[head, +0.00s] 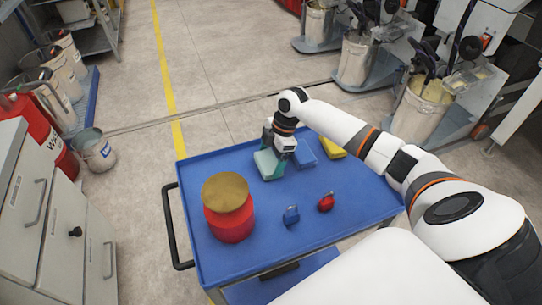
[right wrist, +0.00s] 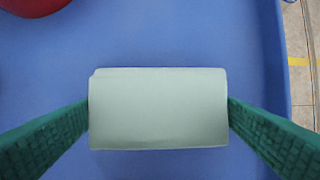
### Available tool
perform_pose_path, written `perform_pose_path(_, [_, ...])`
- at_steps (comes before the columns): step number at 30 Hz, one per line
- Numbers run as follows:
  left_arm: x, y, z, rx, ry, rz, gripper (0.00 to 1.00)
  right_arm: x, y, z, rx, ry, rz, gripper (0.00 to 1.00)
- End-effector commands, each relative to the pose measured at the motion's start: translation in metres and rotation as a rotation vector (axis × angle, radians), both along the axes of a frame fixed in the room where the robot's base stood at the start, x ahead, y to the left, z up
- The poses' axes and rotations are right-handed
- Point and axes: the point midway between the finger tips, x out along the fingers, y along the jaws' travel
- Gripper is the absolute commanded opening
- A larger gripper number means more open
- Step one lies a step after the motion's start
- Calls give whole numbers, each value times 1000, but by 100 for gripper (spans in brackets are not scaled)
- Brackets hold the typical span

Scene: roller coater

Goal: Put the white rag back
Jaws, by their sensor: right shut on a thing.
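The white rag (head: 266,164) is a pale, folded block at the far side of the blue cart top (head: 270,239). In the right wrist view the rag (right wrist: 160,108) lies flat between the two green fingers, which touch its left and right ends. My right gripper (head: 274,160) points down and is shut on the rag. I cannot tell whether the rag rests on the cart or is held just above it. My left gripper is not in view.
A blue folded cloth (head: 304,153) and a yellow one (head: 333,147) lie right of the gripper. A red can with a gold lid (head: 227,195), a small blue item (head: 291,215) and a small red item (head: 326,202) stand nearer. Drawers (head: 62,220) stand at left.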

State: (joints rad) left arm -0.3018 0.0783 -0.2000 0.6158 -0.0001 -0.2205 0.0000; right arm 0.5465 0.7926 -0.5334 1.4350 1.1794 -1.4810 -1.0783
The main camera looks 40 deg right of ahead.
Motion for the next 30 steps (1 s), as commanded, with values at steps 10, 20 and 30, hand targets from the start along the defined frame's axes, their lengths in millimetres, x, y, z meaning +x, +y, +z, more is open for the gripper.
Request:
perform_pose_path(10, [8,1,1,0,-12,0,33,0,0,-2,0,-1,0,100])
perform_pose_path(20, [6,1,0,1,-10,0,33,0,-5,11,-2,-3,-1,100])
perform_pose_path(30, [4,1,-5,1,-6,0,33,-4,-25,78,-1,-6,-2,100])
